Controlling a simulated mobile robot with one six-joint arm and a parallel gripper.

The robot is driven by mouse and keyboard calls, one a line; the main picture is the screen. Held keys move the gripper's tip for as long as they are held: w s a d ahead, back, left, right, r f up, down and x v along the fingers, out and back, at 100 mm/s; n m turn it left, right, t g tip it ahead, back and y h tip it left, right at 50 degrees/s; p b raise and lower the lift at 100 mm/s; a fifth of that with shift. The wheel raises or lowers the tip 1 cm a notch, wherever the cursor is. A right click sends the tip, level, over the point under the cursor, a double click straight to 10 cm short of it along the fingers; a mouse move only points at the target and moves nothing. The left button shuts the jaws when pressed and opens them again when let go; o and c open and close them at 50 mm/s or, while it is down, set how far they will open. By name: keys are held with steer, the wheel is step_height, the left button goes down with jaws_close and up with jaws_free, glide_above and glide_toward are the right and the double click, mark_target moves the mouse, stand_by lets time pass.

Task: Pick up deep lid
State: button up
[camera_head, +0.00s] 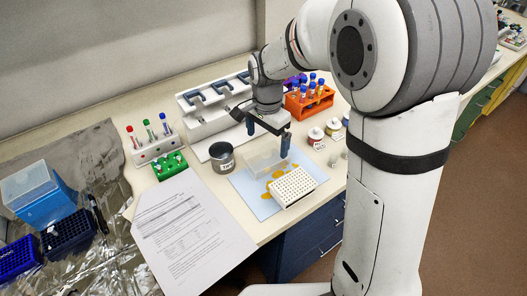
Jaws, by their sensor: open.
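A clear, see-through box-shaped lid (262,161), which looks like the deep lid, rests on a light blue mat with yellow blotches (245,190). My gripper (267,146) is open, its two dark blue fingers pointing down over the lid. One finger is on the lid's far left side and the other on its right. Whether either finger touches the lid cannot be told. The gripper holds nothing that I can see.
A white well rack (293,187) sits right in front of the lid. Paper sheets (190,235) cover the front left.

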mark_target(266, 153)
steer(key=f, duration=0.4)
steer(key=f+p, duration=0.1)
steer(key=f, duration=0.2)
steer(key=shift+w+a, duration=0.1)
steer(key=shift+w, duration=0.15)
steer(key=shift+c, duration=0.2)
steer(key=c, duration=0.8)
